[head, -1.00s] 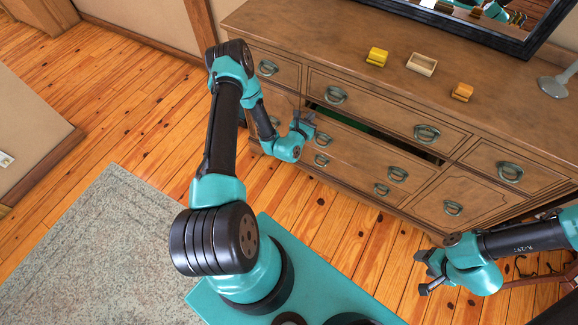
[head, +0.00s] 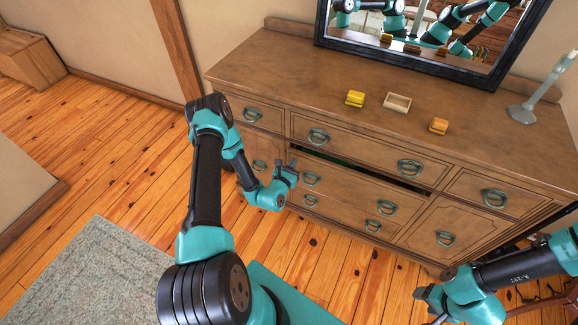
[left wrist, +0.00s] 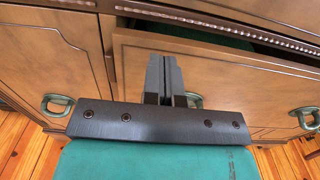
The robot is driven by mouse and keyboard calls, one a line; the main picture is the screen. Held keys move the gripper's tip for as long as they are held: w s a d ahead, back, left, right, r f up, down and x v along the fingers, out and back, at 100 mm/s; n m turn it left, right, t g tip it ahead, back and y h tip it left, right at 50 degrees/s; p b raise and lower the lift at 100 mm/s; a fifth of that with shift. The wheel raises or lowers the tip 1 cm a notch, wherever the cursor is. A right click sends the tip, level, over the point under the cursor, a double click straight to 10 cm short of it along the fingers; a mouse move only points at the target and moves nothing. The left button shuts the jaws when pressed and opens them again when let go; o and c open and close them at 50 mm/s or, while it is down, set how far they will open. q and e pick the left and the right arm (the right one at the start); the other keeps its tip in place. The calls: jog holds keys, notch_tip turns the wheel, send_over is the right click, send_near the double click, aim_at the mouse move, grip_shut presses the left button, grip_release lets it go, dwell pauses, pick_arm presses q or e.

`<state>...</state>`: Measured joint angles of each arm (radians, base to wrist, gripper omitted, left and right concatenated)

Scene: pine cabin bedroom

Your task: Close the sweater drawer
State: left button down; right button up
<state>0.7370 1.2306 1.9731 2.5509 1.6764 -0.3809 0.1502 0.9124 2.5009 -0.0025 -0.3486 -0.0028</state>
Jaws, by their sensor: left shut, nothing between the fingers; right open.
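The sweater drawer (head: 347,189) is the middle drawer of the brown dresser, below the top row. It stands slightly open, with a dark gap above its front and green cloth (head: 338,159) inside. The left wrist view also shows the drawer front (left wrist: 245,83) and the green cloth (left wrist: 190,36). My left gripper (head: 287,170) is shut and empty at the drawer's left end. In the left wrist view its fingers (left wrist: 164,75) point at the front and partly hide a handle; contact cannot be told. My right gripper (head: 427,303) is open, low at the right, away from the dresser.
The dresser top (head: 290,75) holds a yellow item (head: 355,99), a small open box (head: 397,102), an orange item (head: 438,125) and a candlestick (head: 530,105). A mirror (head: 430,40) stands behind. The floor before the dresser is clear; a rug (head: 95,275) lies left.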

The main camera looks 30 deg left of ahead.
pick_arm(q)
jog(key=s+d, duration=0.1)
jog(key=s, duration=0.9)
jog(key=shift+d, duration=0.35)
